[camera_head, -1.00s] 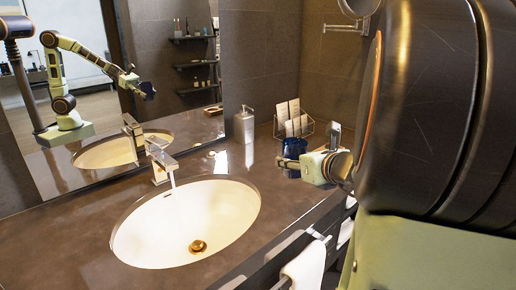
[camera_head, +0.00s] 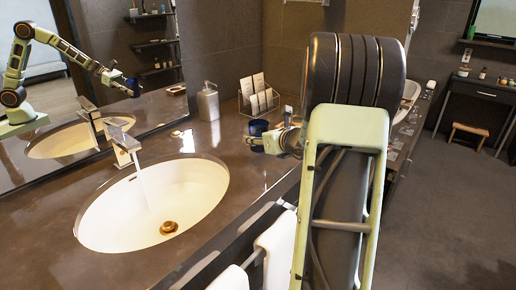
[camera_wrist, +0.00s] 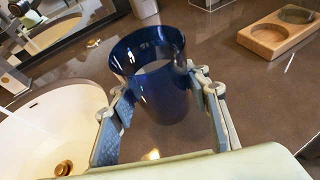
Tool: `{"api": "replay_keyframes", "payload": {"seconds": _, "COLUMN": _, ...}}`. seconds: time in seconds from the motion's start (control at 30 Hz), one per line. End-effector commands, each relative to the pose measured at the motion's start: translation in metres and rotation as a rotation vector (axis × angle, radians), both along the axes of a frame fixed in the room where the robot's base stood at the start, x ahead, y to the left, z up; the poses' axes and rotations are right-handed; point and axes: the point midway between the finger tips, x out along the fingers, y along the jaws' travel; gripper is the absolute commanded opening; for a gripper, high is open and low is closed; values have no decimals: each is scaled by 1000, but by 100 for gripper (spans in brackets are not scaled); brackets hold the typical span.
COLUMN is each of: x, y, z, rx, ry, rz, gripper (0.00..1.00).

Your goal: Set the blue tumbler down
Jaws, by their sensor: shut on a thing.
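The blue tumbler (camera_wrist: 152,85) is a dark, see-through cup, held upright or nearly so between the two fingers of my gripper (camera_wrist: 160,105). In the head view the tumbler (camera_head: 258,128) shows just beyond my gripper (camera_head: 262,142), over the brown counter (camera_head: 215,140) to the right of the sink. The fingers are shut on its sides. I cannot tell whether its base touches the counter, as the gripper and its own wall hide that part.
The white sink (camera_head: 150,205) with running water lies left. A soap dispenser (camera_head: 208,102) and a wire rack with cards (camera_head: 258,100) stand at the back. The wrist view shows a wooden tray (camera_wrist: 270,38). Clear counter lies between. Towels (camera_head: 276,250) hang in front.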

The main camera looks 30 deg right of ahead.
Motion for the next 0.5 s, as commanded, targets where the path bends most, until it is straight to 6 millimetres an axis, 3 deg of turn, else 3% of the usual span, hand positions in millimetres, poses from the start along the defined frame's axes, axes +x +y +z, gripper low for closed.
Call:
{"api": "replay_keyframes", "payload": {"seconds": 0.3, "x": 5, "y": -3, "z": -35, "rx": 1, "ry": 0, "rz": 1, "gripper": 14}}
{"api": "replay_keyframes", "payload": {"seconds": 0.5, "x": 5, "y": -3, "z": -35, "rx": -1, "ry": -3, "rz": 0, "gripper": 14}}
